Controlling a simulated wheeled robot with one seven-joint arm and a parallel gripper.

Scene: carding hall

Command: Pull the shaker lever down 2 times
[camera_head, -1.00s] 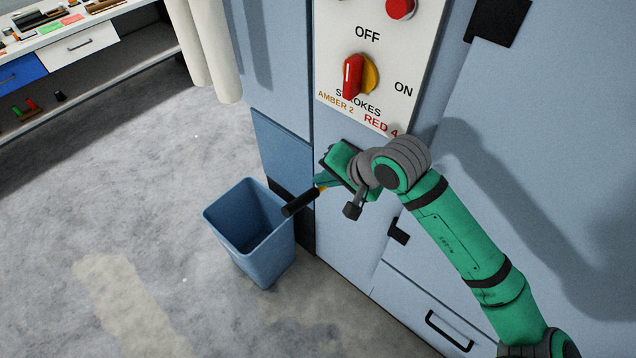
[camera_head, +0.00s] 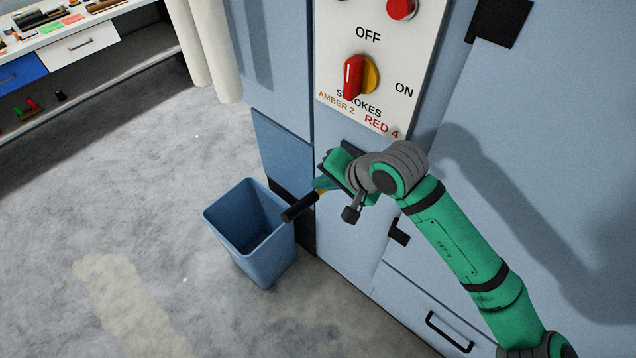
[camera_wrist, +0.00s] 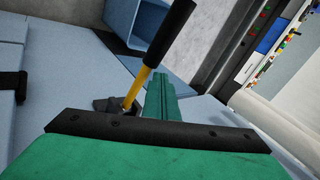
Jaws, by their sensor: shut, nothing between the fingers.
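The shaker lever has a black grip (camera_head: 300,206) on a thin yellow shaft (camera_wrist: 137,88). In the head view it sticks out from the blue machine front, its grip tilted down to the left beside the bin's rim. In the wrist view the black grip (camera_wrist: 168,35) points up and the shaft runs down to a dark mount. My gripper (camera_head: 322,183) is shut and empty, close to the shaft in the head view. Its green fingers (camera_wrist: 161,96) lie just right of the shaft in the wrist view. I cannot tell whether they touch it. My wrist hides the lever's base in the head view.
A blue open bin (camera_head: 222,228) stands on the floor below the grip. Above my gripper is a white panel (camera_head: 335,40) with a red-and-yellow knob (camera_head: 357,76) and the text "STROKES, AMBER 2, RED 4". A drawer handle (camera_head: 449,331) is at lower right. Floor at left is clear.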

